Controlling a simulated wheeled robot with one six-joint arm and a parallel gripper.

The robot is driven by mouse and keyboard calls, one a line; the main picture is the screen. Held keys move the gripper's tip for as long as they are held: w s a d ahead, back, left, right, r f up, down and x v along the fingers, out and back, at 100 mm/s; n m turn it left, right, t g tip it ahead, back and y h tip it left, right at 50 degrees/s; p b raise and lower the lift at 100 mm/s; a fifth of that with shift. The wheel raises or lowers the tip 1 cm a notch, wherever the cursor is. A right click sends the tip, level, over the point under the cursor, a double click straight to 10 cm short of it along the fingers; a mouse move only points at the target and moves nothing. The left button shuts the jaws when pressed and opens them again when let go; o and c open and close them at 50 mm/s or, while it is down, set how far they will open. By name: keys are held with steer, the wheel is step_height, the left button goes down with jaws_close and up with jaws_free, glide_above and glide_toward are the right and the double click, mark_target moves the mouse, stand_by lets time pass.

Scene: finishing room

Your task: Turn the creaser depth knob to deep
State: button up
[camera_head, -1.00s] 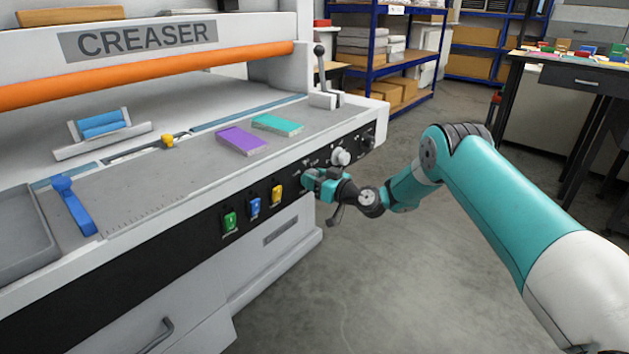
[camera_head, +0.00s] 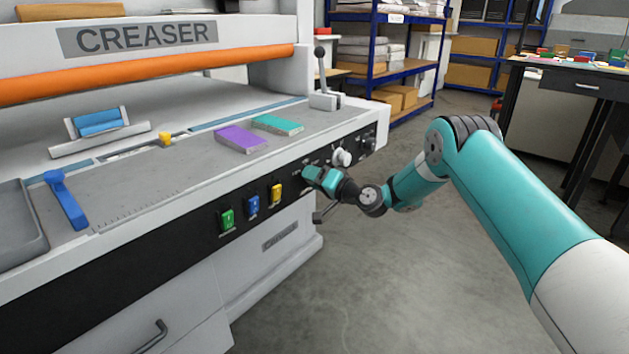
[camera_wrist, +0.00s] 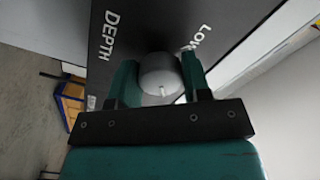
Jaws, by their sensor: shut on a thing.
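The creaser depth knob (camera_wrist: 160,72) is a round grey knob on the black panel. It sits between the two fingers of my gripper (camera_wrist: 162,76), which is shut on it. A short white mark shows on the knob's lower side in the wrist view. The word DEPTH is printed to its upper left there and LOW to its upper right; no "deep" label is visible. In the head view my gripper (camera_head: 307,174) is at the creaser's front panel (camera_head: 190,232) and hides the knob.
A white knob (camera_head: 341,157) and a dark knob (camera_head: 368,142) are to the right of my gripper. Green (camera_head: 228,219), blue (camera_head: 252,206) and yellow (camera_head: 277,193) switches are to its left. A grey lever (camera_head: 321,75) stands above. The floor in front is clear.

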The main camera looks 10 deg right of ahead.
steer(key=shift+m, duration=0.6)
steer(key=o, duration=0.9)
steer(key=shift+s+d, duration=0.1)
steer(key=b+v, duration=0.8)
steer(key=v, duration=0.9)
